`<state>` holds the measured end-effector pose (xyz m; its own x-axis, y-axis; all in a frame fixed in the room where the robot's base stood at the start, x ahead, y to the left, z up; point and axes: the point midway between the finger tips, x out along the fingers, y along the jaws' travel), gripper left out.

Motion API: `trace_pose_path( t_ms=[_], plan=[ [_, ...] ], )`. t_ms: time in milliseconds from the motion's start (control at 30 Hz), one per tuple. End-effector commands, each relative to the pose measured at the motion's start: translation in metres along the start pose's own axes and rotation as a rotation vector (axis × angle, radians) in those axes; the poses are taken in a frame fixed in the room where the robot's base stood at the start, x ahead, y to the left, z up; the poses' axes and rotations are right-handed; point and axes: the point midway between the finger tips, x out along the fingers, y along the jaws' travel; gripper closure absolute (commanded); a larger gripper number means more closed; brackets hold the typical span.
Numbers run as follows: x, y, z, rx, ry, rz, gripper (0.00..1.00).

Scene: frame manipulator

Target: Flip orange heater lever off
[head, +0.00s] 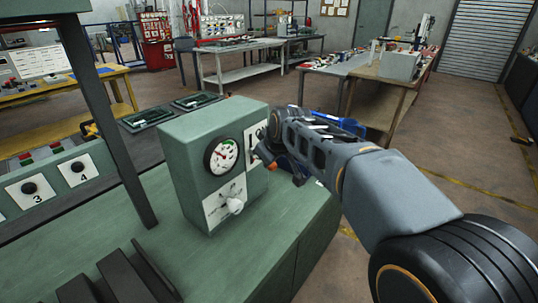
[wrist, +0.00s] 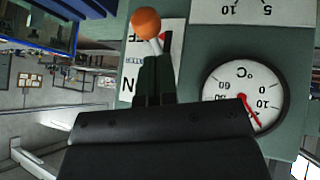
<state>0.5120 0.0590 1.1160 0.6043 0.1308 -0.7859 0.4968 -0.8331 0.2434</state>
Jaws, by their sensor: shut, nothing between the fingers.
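The orange ball knob (wrist: 146,23) of the heater lever shows in the wrist view, which is upside down. A short pale stem joins it, in front of a white ON/OFF label plate (wrist: 130,92). The ball lies toward the "FF" lettering, away from the "N". My gripper (wrist: 156,62) is shut and empty, its dark fingertips right by the stem; whether they touch it is unclear. In the head view my gripper (head: 266,150) is at the right side of the green heater box's front (head: 190,155), and the lever there is largely hidden.
A round °C dial (wrist: 243,93) sits beside the label on the box. Below it in the head view is a white rotary knob (head: 235,205). The box stands on a green bench (head: 215,262), with a dark upright post (head: 105,110) to its left.

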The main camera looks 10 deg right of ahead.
Motion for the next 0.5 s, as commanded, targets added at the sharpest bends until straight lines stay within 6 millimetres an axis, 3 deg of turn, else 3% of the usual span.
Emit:
trace_pose_path(
  t_ms=[500],
  plan=[
    [-0.0072, -0.0026, -0.005, -0.001, 0.0, 0.0, 1.0]
  ],
)
